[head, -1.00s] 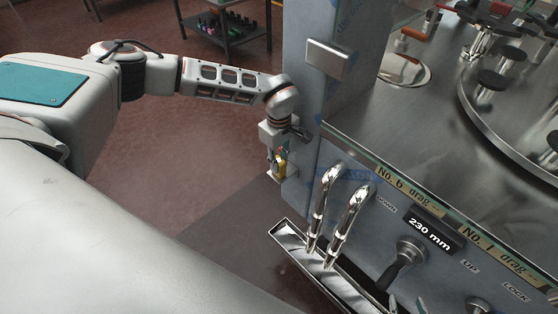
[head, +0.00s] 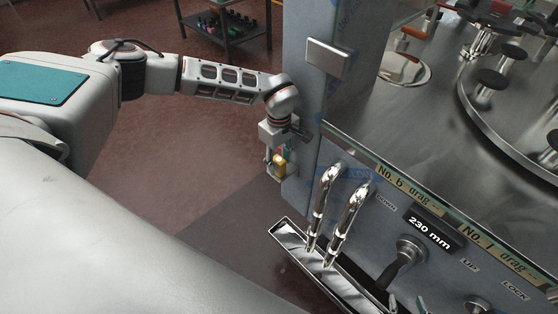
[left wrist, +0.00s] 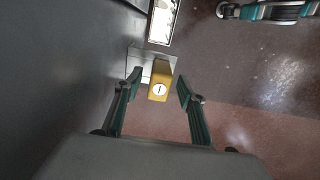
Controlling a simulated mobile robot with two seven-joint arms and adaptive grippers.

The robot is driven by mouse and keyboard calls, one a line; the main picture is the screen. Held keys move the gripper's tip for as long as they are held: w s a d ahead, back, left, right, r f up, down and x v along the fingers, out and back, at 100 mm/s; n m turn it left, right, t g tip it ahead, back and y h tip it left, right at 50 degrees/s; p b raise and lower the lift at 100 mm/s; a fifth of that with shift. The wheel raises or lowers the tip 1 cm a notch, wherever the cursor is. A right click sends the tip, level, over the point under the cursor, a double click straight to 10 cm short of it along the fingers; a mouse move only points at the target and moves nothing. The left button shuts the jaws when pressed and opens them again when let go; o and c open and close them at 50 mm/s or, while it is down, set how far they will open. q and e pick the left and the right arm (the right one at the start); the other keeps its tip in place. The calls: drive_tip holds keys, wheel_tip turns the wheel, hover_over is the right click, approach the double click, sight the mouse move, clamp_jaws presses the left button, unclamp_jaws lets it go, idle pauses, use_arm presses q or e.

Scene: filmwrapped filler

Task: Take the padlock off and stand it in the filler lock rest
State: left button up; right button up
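The yellow padlock (head: 280,166) is at the lower left corner of the grey filler cabinet. The left wrist view shows its yellow body (left wrist: 159,82) with a round white keyhole face, in front of a pale grey bracket (left wrist: 140,61). My left gripper (head: 276,162) is at the padlock. In the left wrist view its teal-padded fingers (left wrist: 159,83) stand open, one on each side of the padlock, with gaps showing. The shackle is hidden. A teal-padded gripper at the top right, apparently my right (left wrist: 268,11), is cut off. I cannot identify the lock rest for certain.
Two chrome nozzles (head: 340,212) stand over a shiny tray (head: 290,236) right of the padlock. A black-handled lever (head: 403,262) is on the cabinet front. Open floor (head: 190,165) lies left of the cabinet; a dark shelf (head: 228,38) stands far behind.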

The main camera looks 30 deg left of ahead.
use_arm(q)
wheel_tip(320, 180, up, 12)
idle(0.5)
drive_tip(key=shift+s+f, duration=0.1)
drive_tip(key=shift+s, duration=0.05)
